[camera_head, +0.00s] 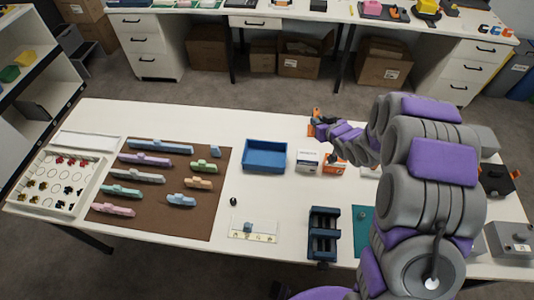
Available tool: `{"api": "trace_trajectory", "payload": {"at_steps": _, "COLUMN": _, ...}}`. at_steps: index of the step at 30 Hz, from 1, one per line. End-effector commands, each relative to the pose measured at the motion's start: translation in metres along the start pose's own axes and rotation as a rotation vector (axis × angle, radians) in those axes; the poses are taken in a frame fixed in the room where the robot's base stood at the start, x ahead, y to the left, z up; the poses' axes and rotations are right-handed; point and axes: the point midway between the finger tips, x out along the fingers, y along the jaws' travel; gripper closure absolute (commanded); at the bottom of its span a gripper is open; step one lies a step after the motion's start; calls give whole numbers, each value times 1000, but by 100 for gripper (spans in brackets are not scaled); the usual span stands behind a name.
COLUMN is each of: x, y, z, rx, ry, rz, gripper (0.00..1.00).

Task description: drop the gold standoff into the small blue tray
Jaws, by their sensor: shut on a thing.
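The small blue tray (265,144) is an open rectangular box on the white table, just right of the brown mat. My gripper (321,126) is at the end of my grey and purple arm, right of the blue tray and higher in the picture than its middle. It appears apart from the tray. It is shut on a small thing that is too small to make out. I cannot pick out the gold standoff for certain.
A brown mat (222,222) with several coloured parts lies left of the tray. A compartment tray (78,205) stands at the far left. A white box (307,161) stands right of the blue tray, and a dark blue fixture (323,235) stands in front.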

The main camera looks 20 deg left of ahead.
Motion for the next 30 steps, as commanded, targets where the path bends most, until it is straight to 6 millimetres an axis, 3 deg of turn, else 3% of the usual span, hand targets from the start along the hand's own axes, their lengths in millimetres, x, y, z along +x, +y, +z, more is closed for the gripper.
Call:
{"api": "trace_trajectory", "payload": {"at_steps": 6, "x": 59, "y": -76, "z": 22, "rx": -122, "ry": -10, "rz": -216, "gripper": 100}}
{"api": "trace_trajectory", "payload": {"at_steps": 12, "x": 84, "y": -126, "z": 51, "rx": -205, "ry": -16, "rz": -374, "gripper": 100}}
{"api": "trace_trajectory", "payload": {"at_steps": 16, "x": 86, "y": -139, "z": 64, "rx": -231, "ry": -15, "rz": -435, "gripper": 100}}
{"api": "trace_trajectory", "payload": {"at_steps": 23, "x": 86, "y": -143, "z": 74, "rx": -243, "ry": -7, "rz": -468, "gripper": 100}}
{"api": "trace_trajectory", "payload": {"at_steps": 30, "x": 102, "y": -150, "z": 93, "rx": -249, "ry": -17, "rz": -466, "gripper": 100}}
